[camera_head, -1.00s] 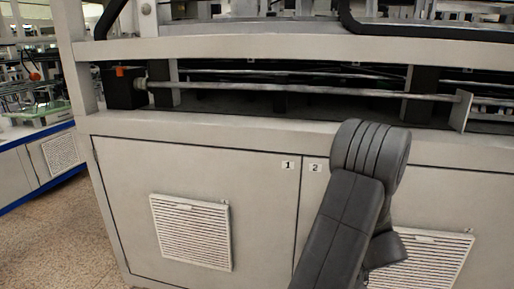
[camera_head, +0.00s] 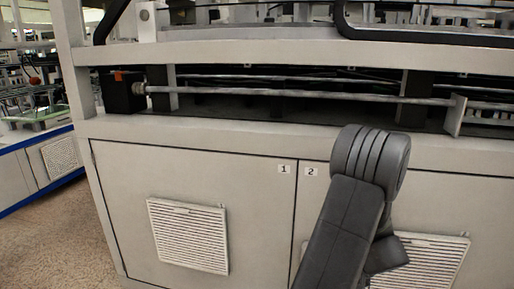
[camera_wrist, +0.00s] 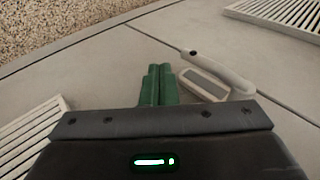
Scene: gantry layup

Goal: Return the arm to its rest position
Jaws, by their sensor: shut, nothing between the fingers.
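My dark arm (camera_head: 348,215) stands folded in front of the cabinet, at the right of the middle in the head view. My gripper does not show in the head view. In the wrist view my gripper (camera_wrist: 158,80) has two green fingers side by side, closed together with nothing between them. Pale cabinet panels lie beyond the fingertips. A pale grey handle-like shape (camera_wrist: 228,76) with a dark rectangular patch shows to the right of the fingers; I cannot tell what it belongs to.
A pale machine cabinet (camera_head: 195,170) with doors labelled 1 and 2 fills the front. Its left door has a slatted vent (camera_head: 188,236). Above runs an open bay with a metal rod (camera_head: 290,94). Speckled floor (camera_head: 58,235) is free at the lower left.

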